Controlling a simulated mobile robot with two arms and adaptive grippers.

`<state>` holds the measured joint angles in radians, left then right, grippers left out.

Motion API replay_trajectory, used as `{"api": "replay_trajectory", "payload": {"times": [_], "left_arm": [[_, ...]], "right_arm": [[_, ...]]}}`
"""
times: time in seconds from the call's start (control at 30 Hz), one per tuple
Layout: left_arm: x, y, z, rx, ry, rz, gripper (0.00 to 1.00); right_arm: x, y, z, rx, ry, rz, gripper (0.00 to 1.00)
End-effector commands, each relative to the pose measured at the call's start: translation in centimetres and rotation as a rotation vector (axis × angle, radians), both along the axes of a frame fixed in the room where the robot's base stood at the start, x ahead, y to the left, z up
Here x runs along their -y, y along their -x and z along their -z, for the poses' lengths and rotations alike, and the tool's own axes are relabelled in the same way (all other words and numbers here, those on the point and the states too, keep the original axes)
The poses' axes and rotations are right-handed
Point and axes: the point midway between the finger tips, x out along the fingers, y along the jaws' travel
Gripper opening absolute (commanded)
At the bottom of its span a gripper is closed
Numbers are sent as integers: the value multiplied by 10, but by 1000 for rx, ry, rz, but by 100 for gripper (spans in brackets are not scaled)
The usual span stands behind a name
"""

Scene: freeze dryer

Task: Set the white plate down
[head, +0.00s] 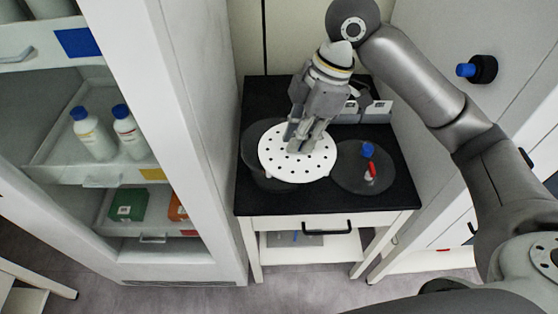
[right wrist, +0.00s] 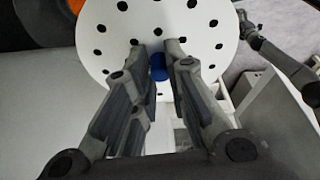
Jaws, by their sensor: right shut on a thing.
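The white plate (head: 290,173), round with black holes, is over the left half of the black table top (head: 400,195). My right gripper (head: 306,145) comes down on it from above and is shut on it. In the right wrist view the plate (right wrist: 205,45) fills the top, with a blue piece (right wrist: 158,70) between the fingers (right wrist: 156,52). A dark round disc (head: 256,177) shows partly from under the plate's left side. I cannot tell whether the plate touches it.
A second dark disc (head: 348,182) lies to the right with blue and red-topped small items on it. An open white cabinet (head: 205,130) with bottles stands close on the left. The table's front strip is clear.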

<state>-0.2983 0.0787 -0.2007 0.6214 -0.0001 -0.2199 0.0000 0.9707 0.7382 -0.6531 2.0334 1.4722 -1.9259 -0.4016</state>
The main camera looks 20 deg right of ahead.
Motion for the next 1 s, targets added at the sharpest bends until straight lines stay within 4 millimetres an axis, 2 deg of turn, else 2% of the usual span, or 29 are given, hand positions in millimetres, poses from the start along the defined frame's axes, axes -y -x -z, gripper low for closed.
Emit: {"api": "replay_trajectory", "payload": {"times": [0.43, 0.6, 0.73, 0.97, 1.0], "left_arm": [[-1, 4, -22, -6, -2, 0, 100], [-2, 4, -29, -6, -2, 0, 100], [-2, 4, -31, -6, -2, 0, 100], [-2, 3, -34, -5, -2, 0, 100], [-2, 3, -40, -5, -2, 0, 100]], "right_arm": [[3, -88, 36, -3, 0, -4, 0], [4, -114, 70, -4, 0, -3, 0], [4, -127, 85, -2, 0, -6, 0], [5, -138, 99, -1, 1, -4, 0], [5, -136, 104, -4, 3, -5, 0]]}}
